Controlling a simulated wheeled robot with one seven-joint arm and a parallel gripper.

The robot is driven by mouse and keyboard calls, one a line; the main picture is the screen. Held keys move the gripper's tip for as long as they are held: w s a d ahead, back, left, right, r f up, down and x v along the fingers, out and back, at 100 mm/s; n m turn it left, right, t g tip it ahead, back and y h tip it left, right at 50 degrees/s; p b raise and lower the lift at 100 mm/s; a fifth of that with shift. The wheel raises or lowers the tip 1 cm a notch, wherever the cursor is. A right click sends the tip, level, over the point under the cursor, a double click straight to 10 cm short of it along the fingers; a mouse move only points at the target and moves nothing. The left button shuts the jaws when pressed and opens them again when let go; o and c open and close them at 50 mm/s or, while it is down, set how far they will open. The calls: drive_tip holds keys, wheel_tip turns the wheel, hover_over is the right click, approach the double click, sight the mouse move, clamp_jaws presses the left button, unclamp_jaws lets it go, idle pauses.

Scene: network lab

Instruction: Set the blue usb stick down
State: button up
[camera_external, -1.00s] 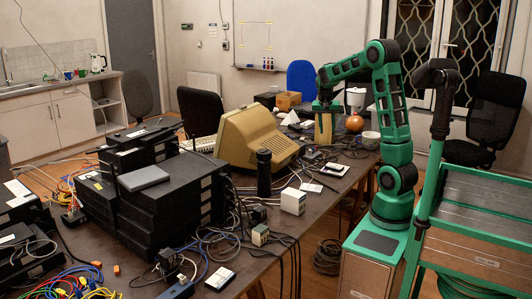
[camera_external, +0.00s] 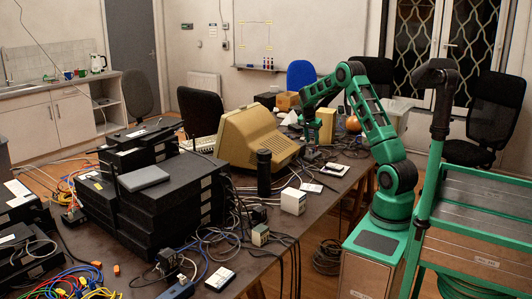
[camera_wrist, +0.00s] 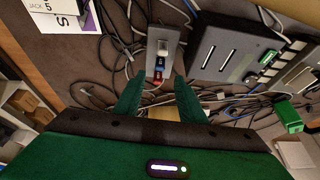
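In the wrist view, a small blue piece (camera_wrist: 160,62), which looks like the blue usb stick, sits in a grey slotted block (camera_wrist: 165,36). A white piece (camera_wrist: 163,45) and a red piece (camera_wrist: 157,76) stand in the same block, on either side of it. The dark green fingers of my gripper (camera_wrist: 158,88) are apart, with the red end of the block between their tips. I see nothing clasped between them. In the external view my gripper (camera_external: 309,138) is low over the cluttered table; its fingertips and the sticks are too small to make out.
A black device (camera_wrist: 225,48) lies right of the block, with cables all around. A yellow box (camera_external: 326,125) stands just right of my gripper, and a beige monitor (camera_external: 255,138) stands to its left. A white card (camera_wrist: 62,12) lies at the wrist view's upper left.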

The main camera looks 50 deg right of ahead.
sight(313, 152)
drive_tip(key=shift+a+x, duration=0.1)
drive_tip(key=shift+x, duration=1.55)
drive_tip(key=shift+a+x, duration=0.15)
drive_tip(key=shift+x, duration=1.5)
clamp_jaws()
